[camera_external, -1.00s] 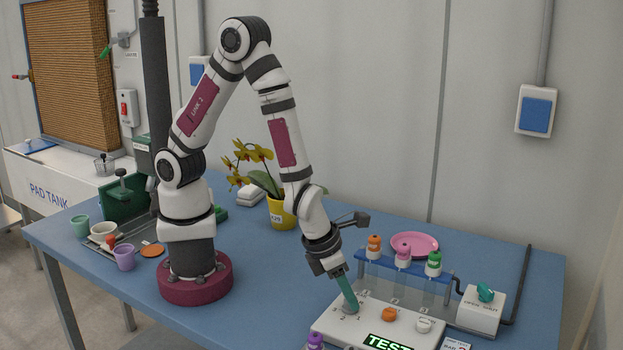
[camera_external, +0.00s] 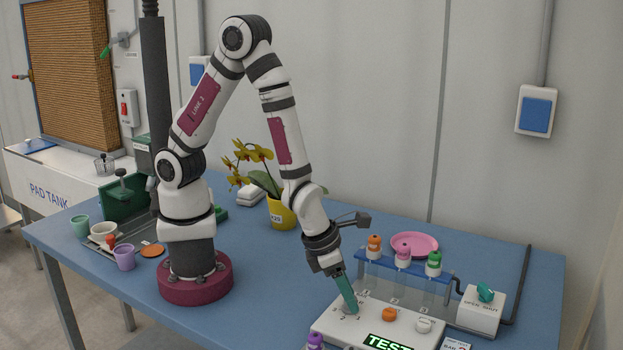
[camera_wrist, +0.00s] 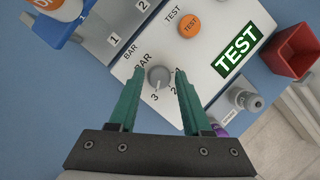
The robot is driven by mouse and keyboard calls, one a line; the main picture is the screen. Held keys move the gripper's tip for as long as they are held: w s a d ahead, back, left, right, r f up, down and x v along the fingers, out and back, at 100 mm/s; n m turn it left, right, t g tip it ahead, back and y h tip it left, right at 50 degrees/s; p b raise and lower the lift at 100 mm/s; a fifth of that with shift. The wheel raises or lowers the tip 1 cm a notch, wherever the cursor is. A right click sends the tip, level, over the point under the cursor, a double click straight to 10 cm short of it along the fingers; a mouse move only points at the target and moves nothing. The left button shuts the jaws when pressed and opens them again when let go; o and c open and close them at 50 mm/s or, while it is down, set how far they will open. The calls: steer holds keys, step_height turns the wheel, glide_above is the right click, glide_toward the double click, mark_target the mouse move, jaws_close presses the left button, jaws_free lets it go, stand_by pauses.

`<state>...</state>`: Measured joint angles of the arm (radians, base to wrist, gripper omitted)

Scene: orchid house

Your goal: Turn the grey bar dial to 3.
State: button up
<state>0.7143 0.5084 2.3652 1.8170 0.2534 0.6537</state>
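The grey bar dial (camera_wrist: 158,78) sits on a white panel in the wrist view, beside the word BAR. The numbers 3 and 2 show on its near side, and a further mark is partly covered by the right finger. I cannot tell which number it points to. My gripper (camera_wrist: 160,73) has its two teal fingers apart, one on each side of the dial, with a small gap seeming to show. In the external view my gripper (camera_external: 350,311) points down at the white panel (camera_external: 333,328), and its fingertips hide most of the dial.
An orange TEST button (camera_wrist: 190,25) and a green-lit TEST display (camera_wrist: 237,50) are beside the dial. A rack with capped tubes (camera_external: 403,262) stands close behind. A red container (camera_wrist: 290,50) shows at the wrist view's right.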

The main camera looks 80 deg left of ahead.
steer(key=shift+o, duration=0.7)
steer(key=v, duration=1.5)
steer(key=shift+r, duration=0.35)
steer(key=shift+a, duration=0.1)
